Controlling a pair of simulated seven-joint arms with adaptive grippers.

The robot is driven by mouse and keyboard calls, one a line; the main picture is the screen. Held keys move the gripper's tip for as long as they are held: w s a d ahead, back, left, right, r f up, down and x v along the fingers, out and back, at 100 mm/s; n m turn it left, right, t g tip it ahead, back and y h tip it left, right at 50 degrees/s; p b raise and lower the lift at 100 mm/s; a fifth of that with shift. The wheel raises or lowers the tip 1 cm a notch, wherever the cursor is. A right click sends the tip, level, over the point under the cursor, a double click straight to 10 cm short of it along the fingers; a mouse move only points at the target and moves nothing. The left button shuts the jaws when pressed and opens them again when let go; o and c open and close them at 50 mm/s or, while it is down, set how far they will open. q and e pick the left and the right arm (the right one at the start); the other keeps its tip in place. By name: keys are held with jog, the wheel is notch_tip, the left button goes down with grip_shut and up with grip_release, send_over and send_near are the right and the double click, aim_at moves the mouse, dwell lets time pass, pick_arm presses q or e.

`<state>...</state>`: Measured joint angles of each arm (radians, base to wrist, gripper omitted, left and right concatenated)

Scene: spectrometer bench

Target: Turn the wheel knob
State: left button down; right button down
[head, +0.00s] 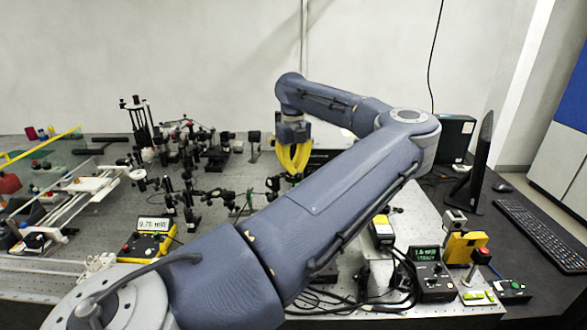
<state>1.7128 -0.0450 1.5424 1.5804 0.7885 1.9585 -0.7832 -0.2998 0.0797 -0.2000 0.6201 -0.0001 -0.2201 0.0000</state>
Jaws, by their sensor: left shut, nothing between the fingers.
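My left gripper (292,170), with yellow fingers, points down over the back middle of the optical bench (110,212). It is shut with nothing between the fingers. My left arm crosses the view from the bottom left and hides the middle and part of the right of the bench. I cannot tell for sure which part is the wheel knob; no part near the gripper shows clearly as a wheel. My right gripper is out of view.
Several black optical mounts (188,190) stand left of the gripper. A yellow power meter (148,243) is at the front left. A control box (430,272) with cables, a monitor (480,160) and a keyboard (541,228) are on the right. Bare bench lies at the left middle.

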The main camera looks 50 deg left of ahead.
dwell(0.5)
pick_arm(q)
jog(key=c, duration=1.3)
grip_release()
jog(key=shift+c, duration=0.2)
jog(key=shift+r, duration=0.15)
notch_tip(320, 180, up, 12)
